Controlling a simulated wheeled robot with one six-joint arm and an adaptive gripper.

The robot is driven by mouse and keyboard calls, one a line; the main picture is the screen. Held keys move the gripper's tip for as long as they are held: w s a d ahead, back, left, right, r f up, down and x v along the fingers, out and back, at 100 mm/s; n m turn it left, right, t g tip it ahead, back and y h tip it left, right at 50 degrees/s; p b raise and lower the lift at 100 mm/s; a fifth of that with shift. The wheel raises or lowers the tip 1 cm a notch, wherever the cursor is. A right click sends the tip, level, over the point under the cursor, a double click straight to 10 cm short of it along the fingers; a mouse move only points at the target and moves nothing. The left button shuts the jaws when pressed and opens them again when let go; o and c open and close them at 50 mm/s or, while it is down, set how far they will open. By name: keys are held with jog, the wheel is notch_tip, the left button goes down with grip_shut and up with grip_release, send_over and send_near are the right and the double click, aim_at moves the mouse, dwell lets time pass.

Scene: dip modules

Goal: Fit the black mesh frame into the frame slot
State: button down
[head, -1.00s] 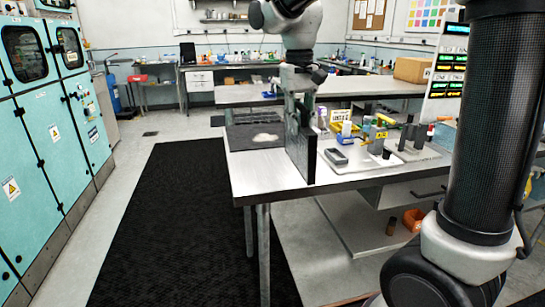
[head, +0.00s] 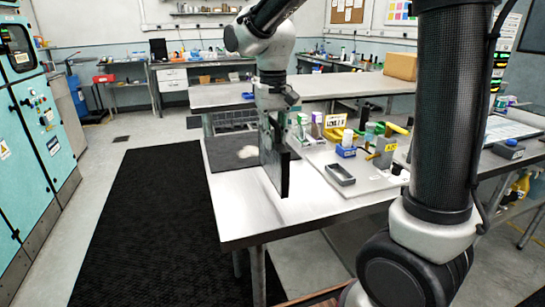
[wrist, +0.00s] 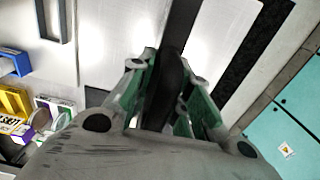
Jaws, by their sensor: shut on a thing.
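The black mesh frame (head: 283,170) is a thin dark upright panel, seen nearly edge-on in the head view above the left part of the bench. My gripper (head: 272,107) is shut on its upper part. In the wrist view my gripper (wrist: 165,85) has green-lined fingers on both sides of the black mesh frame (wrist: 178,35), which runs up out of the picture. Whether the frame's lower edge touches the bench is hard to tell. I cannot make out the frame slot for certain; a dark gridded rack (head: 228,122) stands behind, partly hidden by the panel.
The metal bench (head: 235,210) is bare at its front left. A dark mat (head: 222,150) with a pale patch lies behind. To the right, a white tray (head: 375,183) holds a grey dish (head: 340,174), near a blue block (head: 346,151) and yellow items. A black floor mat (head: 150,220) is at left.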

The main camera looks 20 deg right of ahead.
aim_at(273, 152)
jog(key=shift+f, duration=2.2)
jog(key=c, duration=1.3)
grip_release()
